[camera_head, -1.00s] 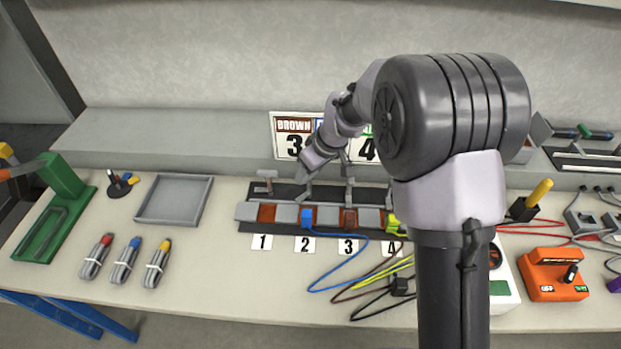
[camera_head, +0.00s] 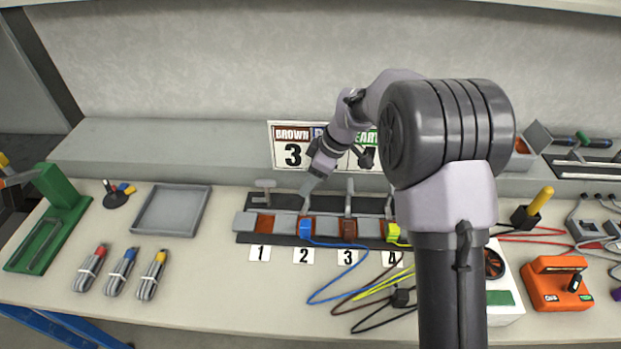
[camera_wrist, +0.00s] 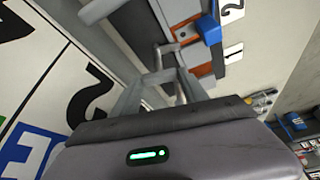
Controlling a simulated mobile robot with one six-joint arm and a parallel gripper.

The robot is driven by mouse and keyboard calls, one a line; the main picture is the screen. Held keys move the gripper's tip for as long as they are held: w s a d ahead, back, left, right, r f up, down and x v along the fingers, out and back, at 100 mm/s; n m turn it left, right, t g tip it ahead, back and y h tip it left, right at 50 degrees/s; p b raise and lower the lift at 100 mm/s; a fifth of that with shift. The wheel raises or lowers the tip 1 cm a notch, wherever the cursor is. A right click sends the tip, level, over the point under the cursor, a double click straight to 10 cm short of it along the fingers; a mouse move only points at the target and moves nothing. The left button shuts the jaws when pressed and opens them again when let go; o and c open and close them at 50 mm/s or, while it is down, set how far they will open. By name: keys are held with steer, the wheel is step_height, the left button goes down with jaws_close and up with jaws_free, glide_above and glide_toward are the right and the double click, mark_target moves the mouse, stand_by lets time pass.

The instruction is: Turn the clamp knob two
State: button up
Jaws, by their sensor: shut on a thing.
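The terminal block (camera_head: 242,222) lies on the bench with number labels 1 to 4 in front. Label 2 (camera_head: 303,256) stands before the slot with the blue plug (camera_head: 305,230). My gripper (camera_head: 307,190) reaches down behind slot two and is shut on clamp knob two. In the head view my gripper covers that knob. In the wrist view the fingers (camera_wrist: 165,88) point toward the block, with a grey T-shaped bar (camera_wrist: 164,50) at their tips. The blue plug (camera_wrist: 209,28) also shows there, just beyond.
Other T-shaped clamp knobs stand close by, over slot one (camera_head: 265,185) and slot three (camera_head: 350,190). Number signs (camera_head: 293,146) stand behind the block. Blue, brown and yellow-green wires lie in front. A grey tray (camera_head: 172,210) lies left.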

stand_by(0.3)
steer(key=o, duration=1.4)
steer(key=p+v, duration=0.6)
steer(key=v, duration=1.1)
steer(key=shift+s+d+r, duration=0.1)
steer(key=shift+d+r, duration=0.05)
